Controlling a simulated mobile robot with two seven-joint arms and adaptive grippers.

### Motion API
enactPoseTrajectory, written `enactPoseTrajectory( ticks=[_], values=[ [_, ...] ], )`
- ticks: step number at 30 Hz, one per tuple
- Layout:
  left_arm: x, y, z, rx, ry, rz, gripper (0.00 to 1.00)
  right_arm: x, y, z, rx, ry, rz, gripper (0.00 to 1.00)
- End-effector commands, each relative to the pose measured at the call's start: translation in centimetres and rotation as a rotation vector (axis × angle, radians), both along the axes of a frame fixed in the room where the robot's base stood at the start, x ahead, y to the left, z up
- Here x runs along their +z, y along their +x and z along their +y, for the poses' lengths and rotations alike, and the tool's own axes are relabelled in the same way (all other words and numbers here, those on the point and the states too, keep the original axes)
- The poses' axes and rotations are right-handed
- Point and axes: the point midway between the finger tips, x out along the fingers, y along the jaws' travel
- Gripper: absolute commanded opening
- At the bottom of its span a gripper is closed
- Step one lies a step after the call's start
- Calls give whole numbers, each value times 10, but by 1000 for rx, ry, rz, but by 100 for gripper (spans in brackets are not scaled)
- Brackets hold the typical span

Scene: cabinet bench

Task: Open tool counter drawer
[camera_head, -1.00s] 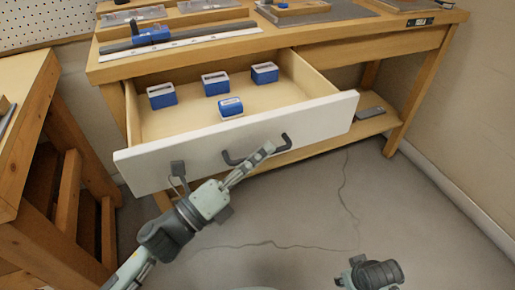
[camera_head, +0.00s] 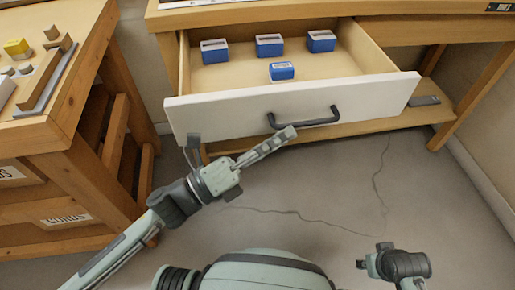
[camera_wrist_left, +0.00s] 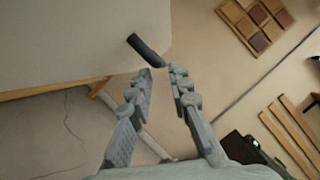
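The tool counter drawer (camera_head: 358,104) stands open, its white front pulled well out from the wooden counter. Several small blue-and-white boxes sit inside, one of them (camera_head: 282,71) nearest the front. The dark bar handle (camera_head: 318,122) is on the drawer front. My left gripper (camera_head: 291,132) is just below and in front of the handle's left part. In the left wrist view the handle (camera_wrist_left: 146,49) lies just beyond the fingertips of my left gripper (camera_wrist_left: 161,76). Its fingers are apart with nothing between them.
A wooden bench (camera_head: 75,110) with small parts on top stands at the left. A lower shelf (camera_head: 400,117) under the counter holds a flat grey item (camera_head: 424,100). The cracked grey floor (camera_head: 300,195) in front is clear apart from my own body.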

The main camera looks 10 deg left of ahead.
Motion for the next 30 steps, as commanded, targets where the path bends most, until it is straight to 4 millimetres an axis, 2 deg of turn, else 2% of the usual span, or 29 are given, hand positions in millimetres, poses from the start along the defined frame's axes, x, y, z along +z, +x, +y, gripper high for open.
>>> enactPoseTrajectory(
  ticks=[3, 10, 30],
  values=[
    [-7, -16, 20, 1, 1, 5, 19, 0, 0, 0, 0, 1, -1, 40],
    [-12, -33, 43, 1, 1, 2, 19, 0, 1, 1, -1, 1, -1, 40],
    [-13, -36, 47, 0, 0, 0, 19, 0, 1, 1, 0, 1, -2, 40]
  ],
)
